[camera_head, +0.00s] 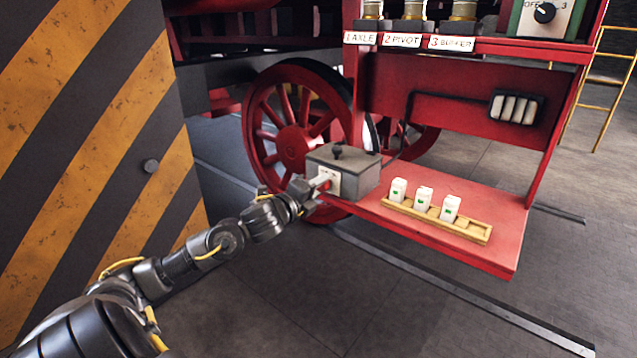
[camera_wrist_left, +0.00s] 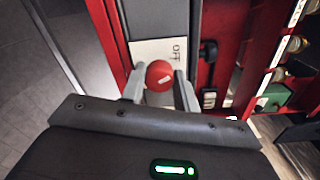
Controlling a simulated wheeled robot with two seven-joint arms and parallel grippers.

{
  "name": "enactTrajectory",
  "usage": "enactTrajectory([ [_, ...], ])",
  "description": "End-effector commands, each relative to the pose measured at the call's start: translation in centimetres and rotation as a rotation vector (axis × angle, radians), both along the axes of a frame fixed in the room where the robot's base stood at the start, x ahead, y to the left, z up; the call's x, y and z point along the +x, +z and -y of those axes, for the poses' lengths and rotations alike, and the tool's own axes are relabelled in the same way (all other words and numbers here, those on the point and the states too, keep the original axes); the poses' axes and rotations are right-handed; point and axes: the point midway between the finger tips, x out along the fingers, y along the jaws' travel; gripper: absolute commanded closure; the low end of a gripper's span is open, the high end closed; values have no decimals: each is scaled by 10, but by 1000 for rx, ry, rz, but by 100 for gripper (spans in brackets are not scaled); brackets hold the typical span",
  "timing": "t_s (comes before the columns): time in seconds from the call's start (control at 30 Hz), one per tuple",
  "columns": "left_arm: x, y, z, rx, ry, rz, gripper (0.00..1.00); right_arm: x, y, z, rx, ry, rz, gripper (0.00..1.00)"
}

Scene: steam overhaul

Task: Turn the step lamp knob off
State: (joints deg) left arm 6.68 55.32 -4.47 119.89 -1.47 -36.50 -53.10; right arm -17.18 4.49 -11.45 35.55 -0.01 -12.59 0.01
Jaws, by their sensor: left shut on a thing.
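The step lamp knob (camera_wrist_left: 159,76) is a round red knob with a pale mark, in front of a white plate (camera_wrist_left: 150,50) lettered "OFF" in the left wrist view. In the head view the plate (camera_head: 334,185) is on the front of a grey box (camera_head: 362,175) on the red step. My left gripper (camera_head: 318,184) reaches the box front from the left. In the left wrist view its two fingers (camera_wrist_left: 160,88) stand on either side of the knob, shut on it. In the head view the gripper mostly hides the knob. My right gripper is not in view.
On the red step (camera_head: 480,210), a wooden tray (camera_head: 470,231) holds three white blocks right of the box. A lamp (camera_head: 515,108) is on the red panel above. A red spoked wheel (camera_head: 293,140) stands behind the box. A striped wall (camera_head: 90,110) is at the left.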

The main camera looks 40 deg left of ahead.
Motion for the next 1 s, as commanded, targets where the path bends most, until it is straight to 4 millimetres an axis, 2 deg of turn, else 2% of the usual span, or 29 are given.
enactTrajectory([
  [0.33,0,1,-1,-160,2,3,92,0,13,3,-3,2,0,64],
  [0.93,0,-1,-1,-197,2,4,92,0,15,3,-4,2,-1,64],
  [0.97,0,-1,-1,-197,2,4,68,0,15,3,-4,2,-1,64],
  [1.0,0,-1,-1,-197,1,4,63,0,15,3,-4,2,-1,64],
])
